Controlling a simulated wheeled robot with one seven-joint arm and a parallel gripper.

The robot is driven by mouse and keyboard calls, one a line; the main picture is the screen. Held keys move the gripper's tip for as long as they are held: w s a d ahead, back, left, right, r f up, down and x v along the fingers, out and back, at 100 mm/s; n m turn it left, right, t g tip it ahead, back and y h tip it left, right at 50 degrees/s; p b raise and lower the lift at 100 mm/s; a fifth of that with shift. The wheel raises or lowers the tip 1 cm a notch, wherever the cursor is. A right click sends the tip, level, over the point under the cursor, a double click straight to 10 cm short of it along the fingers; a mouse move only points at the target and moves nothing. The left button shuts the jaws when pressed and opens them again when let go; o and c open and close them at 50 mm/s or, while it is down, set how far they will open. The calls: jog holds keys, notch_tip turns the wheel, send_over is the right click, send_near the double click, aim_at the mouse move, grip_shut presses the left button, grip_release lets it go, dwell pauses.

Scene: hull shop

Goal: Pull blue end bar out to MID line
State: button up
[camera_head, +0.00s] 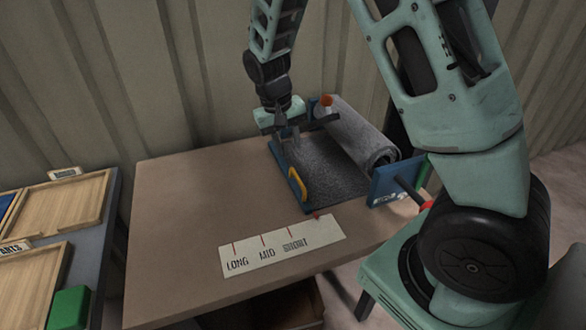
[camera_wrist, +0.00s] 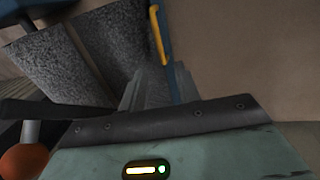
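The blue end bar (camera_head: 283,166) runs along the left edge of the grey sheet (camera_head: 325,180), with a yellow handle (camera_head: 298,185) near its front end. Bar (camera_wrist: 174,62) and handle (camera_wrist: 161,35) also show in the wrist view. The label strip (camera_head: 283,245) reads LONG, MID, SHORT from left to right, each with a red line. The bar's front end and a small red pointer (camera_head: 316,217) are right of the SHORT line. My gripper (camera_head: 289,142) points down at the bar's far part. Its fingers (camera_wrist: 157,85) look apart, with no clear grip on the bar.
The grey roll (camera_head: 355,127) lies on the right, by a blue end bracket (camera_head: 393,182). An orange knob (camera_head: 326,100) stands behind it. The brown table (camera_head: 190,205) is clear left of the bar. Wooden trays (camera_head: 62,205) and a green block (camera_head: 69,307) are further left.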

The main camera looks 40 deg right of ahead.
aim_at(296, 174)
jog(key=f, duration=0.3)
jog(key=d+f, duration=0.1)
jog(key=f, duration=0.5)
jog(key=shift+s+d+f, duration=0.15)
jog(key=shift+s+d, duration=0.15)
jog(key=shift+d, duration=0.1)
